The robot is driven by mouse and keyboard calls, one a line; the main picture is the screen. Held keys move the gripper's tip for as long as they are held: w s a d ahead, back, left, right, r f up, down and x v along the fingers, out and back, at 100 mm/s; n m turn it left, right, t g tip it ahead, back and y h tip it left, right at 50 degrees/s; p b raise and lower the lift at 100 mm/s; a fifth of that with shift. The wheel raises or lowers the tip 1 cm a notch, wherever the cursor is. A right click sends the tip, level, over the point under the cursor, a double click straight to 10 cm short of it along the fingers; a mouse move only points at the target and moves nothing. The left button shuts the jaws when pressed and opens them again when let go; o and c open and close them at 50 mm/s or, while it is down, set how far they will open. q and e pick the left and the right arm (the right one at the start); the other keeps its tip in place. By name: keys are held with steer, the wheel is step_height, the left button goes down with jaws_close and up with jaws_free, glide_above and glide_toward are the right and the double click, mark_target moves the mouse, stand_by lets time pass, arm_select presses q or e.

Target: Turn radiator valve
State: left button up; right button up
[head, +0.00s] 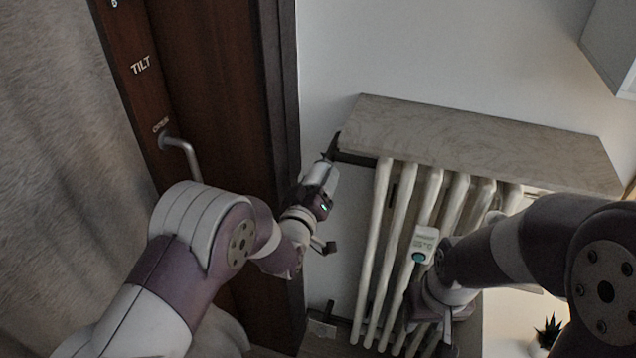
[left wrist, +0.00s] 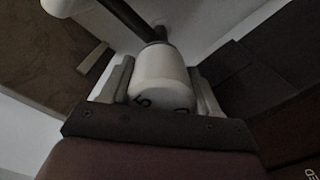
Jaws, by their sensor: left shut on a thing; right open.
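The radiator valve's white knob (left wrist: 160,72) shows in the left wrist view, with dark number marks on its near end and a dark pipe running up from it. My left gripper (head: 324,178) is shut on the knob, with one grey finger on each side of it. In the head view the grip is at the upper left of the radiator, where the gripper partly hides the knob. My right gripper (head: 440,325) is open and low in front of the radiator (head: 382,225). Its fingertips are hard to make out in the dim light.
A stone-like shelf (head: 480,140) covers the radiator top. A small white meter (head: 423,243) is fixed to the ribs near my right wrist. A dark wooden door frame (head: 285,90) and a metal handle (head: 180,146) stand left. A plant (head: 548,331) sits at lower right.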

arm_select(q)
steer(key=o, duration=1)
steer(key=shift+o, duration=0.2)
steer(key=shift+s, duration=0.1)
steer(key=b+v, duration=0.1)
steer(key=v, duration=1.1)
steer(key=shift+s+b, duration=0.3)
steer(key=shift+b, duration=0.05)
steer(key=shift+a, duration=0.15)
